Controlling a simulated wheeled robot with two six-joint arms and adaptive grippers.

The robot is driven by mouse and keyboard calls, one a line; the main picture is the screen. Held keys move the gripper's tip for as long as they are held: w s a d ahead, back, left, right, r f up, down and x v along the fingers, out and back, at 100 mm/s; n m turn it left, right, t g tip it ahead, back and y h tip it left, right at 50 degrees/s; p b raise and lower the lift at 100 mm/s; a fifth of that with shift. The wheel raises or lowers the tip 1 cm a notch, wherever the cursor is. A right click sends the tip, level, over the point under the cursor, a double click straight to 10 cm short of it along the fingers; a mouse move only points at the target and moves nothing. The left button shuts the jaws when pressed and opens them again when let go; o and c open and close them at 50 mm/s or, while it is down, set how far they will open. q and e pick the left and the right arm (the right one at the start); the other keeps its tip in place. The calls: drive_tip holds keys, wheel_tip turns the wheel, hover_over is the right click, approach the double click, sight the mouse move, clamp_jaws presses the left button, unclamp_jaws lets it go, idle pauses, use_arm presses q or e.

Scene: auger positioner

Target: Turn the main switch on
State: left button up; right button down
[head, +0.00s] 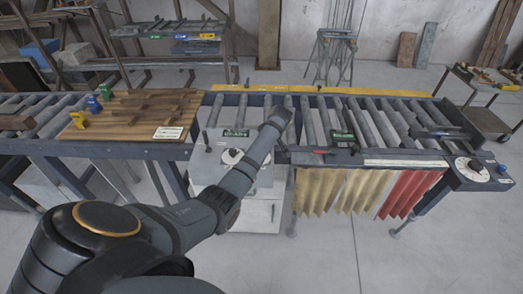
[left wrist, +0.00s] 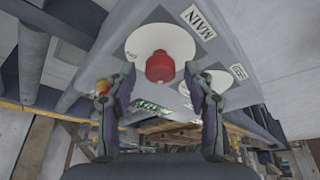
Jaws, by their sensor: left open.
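The main switch is a red knob (left wrist: 160,66) in the middle of a white round plate (left wrist: 135,40), beside a "MAIN" label (left wrist: 197,21). It is on a grey panel (left wrist: 226,48) in the left wrist view. My left gripper (left wrist: 160,80) is open, its two fingers on either side of the knob. A gap shows on both sides; I cannot tell how far the tips are from the panel. In the head view my left arm reaches across the control box (head: 205,172), and its gripper is hidden. My right gripper is not in view.
A white dial (head: 232,157) and a green label (head: 236,133) show on the box. A roller conveyor (head: 375,125) runs to the right, with yellow and red curtains (head: 408,194) below. A wooden board (head: 130,118) lies on the left conveyor. The floor in front is clear.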

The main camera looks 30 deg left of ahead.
use_arm(q)
drive_tip(key=shift+r, duration=0.1)
drive_tip(key=v, duration=1.1)
drive_tip(key=shift+d+r, duration=0.2)
drive_tip(key=shift+r, duration=0.15)
drive_tip(key=shift+s, duration=0.1)
